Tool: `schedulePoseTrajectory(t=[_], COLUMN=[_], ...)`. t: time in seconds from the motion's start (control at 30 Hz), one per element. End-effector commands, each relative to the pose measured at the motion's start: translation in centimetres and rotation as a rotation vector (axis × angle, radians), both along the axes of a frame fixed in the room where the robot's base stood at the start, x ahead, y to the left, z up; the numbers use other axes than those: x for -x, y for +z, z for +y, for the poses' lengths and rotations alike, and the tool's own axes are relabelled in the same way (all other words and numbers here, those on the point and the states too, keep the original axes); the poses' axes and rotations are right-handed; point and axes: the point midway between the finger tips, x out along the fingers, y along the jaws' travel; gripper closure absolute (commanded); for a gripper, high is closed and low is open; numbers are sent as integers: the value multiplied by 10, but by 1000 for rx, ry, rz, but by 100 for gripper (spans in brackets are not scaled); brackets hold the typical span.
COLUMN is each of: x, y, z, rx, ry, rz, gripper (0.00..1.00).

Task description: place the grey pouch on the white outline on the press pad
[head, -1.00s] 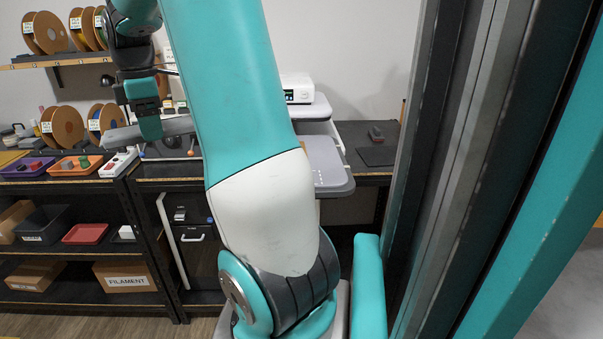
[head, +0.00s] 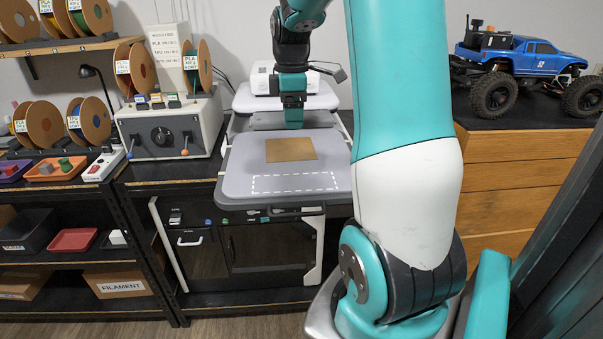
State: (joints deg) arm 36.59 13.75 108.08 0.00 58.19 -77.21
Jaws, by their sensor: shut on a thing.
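The press pad (head: 240,190) is a light grey plate on the bench, in the middle of the head view. A white dashed outline (head: 295,183) is marked on its front part. My gripper (head: 293,122) points down above the back of the pad, behind the outline. It is shut on the grey pouch (head: 265,121), a flat grey strip reaching out on both sides of the fingers. I cannot tell how far the pouch is above the pad. The fingers hide its middle.
A brown square sheet (head: 291,150) lies on the pad, between the gripper and the outline. The white press (head: 265,80) stands behind. A grey control box (head: 170,128) is at left. A blue crawler (head: 530,60) stands on a wooden cabinet at right.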

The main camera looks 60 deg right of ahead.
Motion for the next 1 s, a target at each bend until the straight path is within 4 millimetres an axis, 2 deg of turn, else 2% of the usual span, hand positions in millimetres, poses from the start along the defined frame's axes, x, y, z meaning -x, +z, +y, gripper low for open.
schedulePoseTrajectory(t=[0.03,0.2,0.4,0.57,0.8,1.0], x=[1,1,2,1,1,1], y=[-15,-62,-106,-120,-152,-157], z=[1,0,-1,-1,-1,-1], rx=[-6,-5,-3,-1,-2,1], ry=[0,-1,-2,-2,-2,-2], rz=[8,7,4,1,3,-1], gripper=[52,52,52,52,52,52])
